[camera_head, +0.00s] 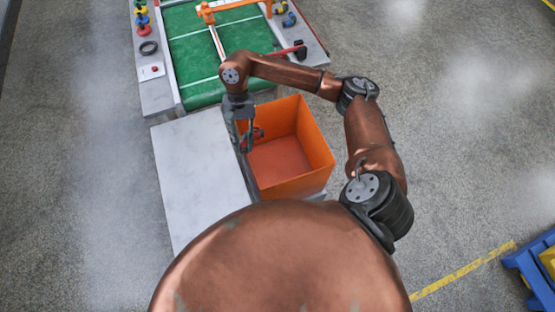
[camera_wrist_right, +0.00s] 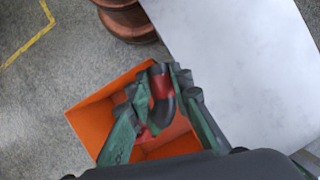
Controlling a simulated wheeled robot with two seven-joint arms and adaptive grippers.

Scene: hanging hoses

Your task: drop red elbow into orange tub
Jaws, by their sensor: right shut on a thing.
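The orange tub (camera_head: 318,148) stands to the right of a pale tabletop, open at the top. It also shows in the right wrist view (camera_wrist_right: 90,122), below the fingers. My right gripper (camera_head: 245,143) is over the tub's left side in the head view, pointing down. In the right wrist view my right gripper (camera_wrist_right: 155,95) is shut on the red elbow (camera_wrist_right: 160,88), which has dark parts. A small part of the red elbow (camera_head: 259,132) shows beside the fingers in the head view. My left gripper is not in view.
The pale tabletop (camera_head: 195,175) is bare. A green board (camera_head: 195,55) with orange and red fittings lies beyond it, with a black ring (camera_head: 149,48) and coloured parts at its sides. A blue frame (camera_head: 530,265) stands far right on the floor.

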